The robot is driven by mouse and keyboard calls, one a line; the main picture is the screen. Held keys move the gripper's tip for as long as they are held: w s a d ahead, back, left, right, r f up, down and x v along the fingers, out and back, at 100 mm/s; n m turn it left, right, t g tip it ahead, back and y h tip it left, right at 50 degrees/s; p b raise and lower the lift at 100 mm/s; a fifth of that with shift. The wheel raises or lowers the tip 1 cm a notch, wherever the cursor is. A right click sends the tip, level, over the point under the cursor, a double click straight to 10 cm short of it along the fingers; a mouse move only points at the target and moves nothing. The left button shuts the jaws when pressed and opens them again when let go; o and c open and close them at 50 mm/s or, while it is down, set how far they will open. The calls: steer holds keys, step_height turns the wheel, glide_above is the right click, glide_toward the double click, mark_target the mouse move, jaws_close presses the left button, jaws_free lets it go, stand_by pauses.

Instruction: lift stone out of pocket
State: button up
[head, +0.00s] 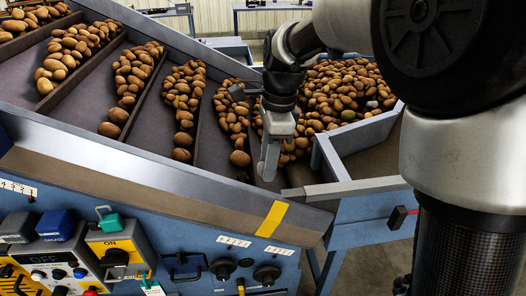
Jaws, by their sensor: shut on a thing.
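My gripper (268,172) points down at the low end of the sloping grader deck, beside the corner of a grey-blue wall. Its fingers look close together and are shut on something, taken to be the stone. The stone itself cannot be made out, as the fingers and the low contrast hide it. The pocket cannot be told apart clearly; the fingertips are over a dark area near the front rail, and I cannot tell how high they are. A pale grey lump (372,104) lies in the potato pile at the back right.
Potatoes (130,75) lie in lanes between dark dividers (153,92), with a heap (340,90) behind my gripper. A grey-blue wall (330,158) stands close on the right. The front rail (150,190) carries yellow tape (272,219). A control panel (75,265) is below left.

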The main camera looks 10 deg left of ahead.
steer(key=s+d+b, duration=0.3)
steer(key=s+b, duration=0.1)
steer(key=s, duration=0.6)
steer(key=shift+d, duration=0.35)
steer(key=shift+w, duration=0.1)
